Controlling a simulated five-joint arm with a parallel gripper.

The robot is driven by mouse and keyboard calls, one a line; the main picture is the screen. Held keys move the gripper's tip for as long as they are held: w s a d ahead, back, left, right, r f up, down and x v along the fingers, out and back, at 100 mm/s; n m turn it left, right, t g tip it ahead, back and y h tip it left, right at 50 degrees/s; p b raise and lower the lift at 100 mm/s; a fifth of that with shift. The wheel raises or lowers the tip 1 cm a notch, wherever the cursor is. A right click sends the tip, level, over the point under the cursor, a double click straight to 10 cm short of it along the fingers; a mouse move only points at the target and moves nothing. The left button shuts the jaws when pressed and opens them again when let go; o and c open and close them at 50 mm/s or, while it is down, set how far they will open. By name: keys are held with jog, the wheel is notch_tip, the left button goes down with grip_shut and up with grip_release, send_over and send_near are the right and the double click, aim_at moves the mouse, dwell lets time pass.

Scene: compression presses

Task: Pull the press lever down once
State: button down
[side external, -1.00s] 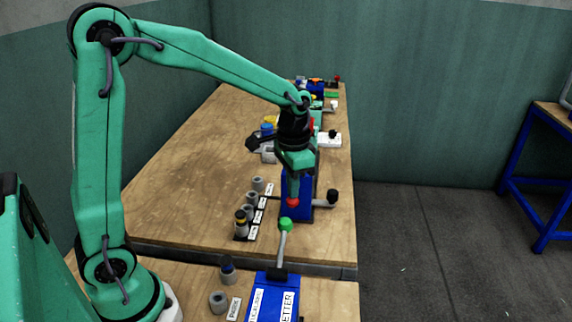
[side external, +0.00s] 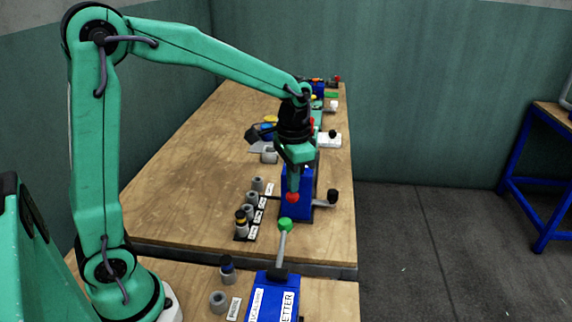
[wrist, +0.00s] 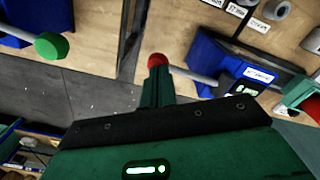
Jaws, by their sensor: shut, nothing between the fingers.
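A blue press (side external: 297,208) stands on the far table, below and behind my gripper in the side view. Its lever ends in a red knob (side external: 292,198). In the wrist view, the red knob (wrist: 158,60) sits just beyond my fingertips, and the grey lever rod (wrist: 192,75) runs right to the blue press (wrist: 215,55). My gripper (side external: 293,188) points down, shut and empty, right at the knob. I cannot tell whether it touches the knob. The fingers hide part of the press.
A nearer blue press (side external: 272,296) has a green-knobbed lever (side external: 285,224), standing upright in front. A black knob (side external: 333,196) sticks out right of the far press. Several grey cylinders (side external: 247,211) stand in a labelled rack to the left. The table's left part is clear.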

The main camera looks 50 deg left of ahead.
notch_tip(320, 180, up, 11)
jog(key=shift+f, duration=0.2)
dwell(1.6)
jog(key=s+f+n+t, duration=0.3)
jog(key=s+t, duration=0.2)
jog(key=s, duration=1.1)
jog(key=shift+s+a+f+t, duration=0.2)
jog(key=shift+s+a+t, duration=0.05)
jog(key=shift+s+t, duration=0.1)
